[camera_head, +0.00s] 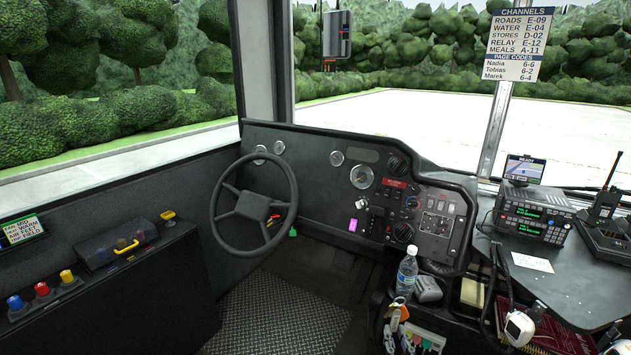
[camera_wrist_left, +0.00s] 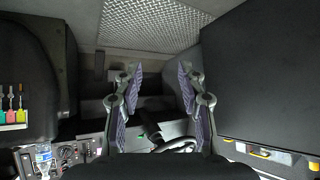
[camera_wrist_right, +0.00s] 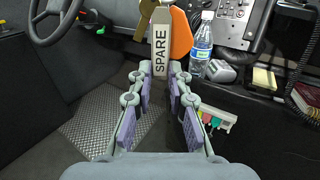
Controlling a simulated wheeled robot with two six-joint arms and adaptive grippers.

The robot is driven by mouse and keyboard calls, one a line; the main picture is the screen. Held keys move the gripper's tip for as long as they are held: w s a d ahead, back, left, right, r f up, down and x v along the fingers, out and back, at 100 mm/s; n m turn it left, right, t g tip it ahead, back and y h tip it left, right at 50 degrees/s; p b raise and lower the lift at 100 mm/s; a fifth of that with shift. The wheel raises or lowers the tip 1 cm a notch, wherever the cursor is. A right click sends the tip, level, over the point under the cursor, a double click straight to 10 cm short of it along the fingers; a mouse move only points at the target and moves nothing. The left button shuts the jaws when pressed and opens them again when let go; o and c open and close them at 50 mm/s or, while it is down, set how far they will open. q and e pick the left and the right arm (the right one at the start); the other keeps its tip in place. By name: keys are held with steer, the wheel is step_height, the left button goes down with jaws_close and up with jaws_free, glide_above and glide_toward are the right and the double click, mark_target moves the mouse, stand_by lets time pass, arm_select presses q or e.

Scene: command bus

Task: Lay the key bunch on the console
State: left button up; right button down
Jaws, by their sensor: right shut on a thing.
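The key bunch, with a pale tag reading SPARE (camera_wrist_right: 161,45), an orange fob (camera_wrist_right: 181,38) and a brass key (camera_wrist_right: 146,12), is at the fingertips of my right gripper (camera_wrist_right: 161,70). My right gripper is shut on it. The key bunch (camera_head: 404,312) also shows low in the head view, in front of a water bottle. The dark console top (camera_head: 572,268) is to its right. My left gripper (camera_wrist_left: 158,74) is open and empty in its wrist view, and is out of the head view.
The bottle (camera_head: 407,272), a grey object (camera_head: 428,289) and a yellowish block (camera_head: 472,293) stand near the keys. A radio (camera_head: 533,214), a handheld radio (camera_head: 604,207) and a paper note (camera_head: 532,262) are on the console. Its front middle has bare room. Coiled cords hang at its left edge.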

mark_target(403, 311)
arm_select(q)
steer(key=s+a+f+g+p, duration=0.1)
steer(key=s+g+p, duration=0.3)
steer(key=s, duration=1)
steer(key=s+a+f+g+p, duration=0.1)
steer(key=s+g+p, duration=0.3)
steer(key=s+p, duration=0.5)
steer(key=s, duration=0.5)
steer(key=shift+a+f+y, duration=0.15)
steer(key=shift+a+y, duration=0.15)
steer(key=shift+a, duration=0.05)
arm_select(e)
step_height(403, 311, up, 16)
steer(key=shift+r, duration=0.2)
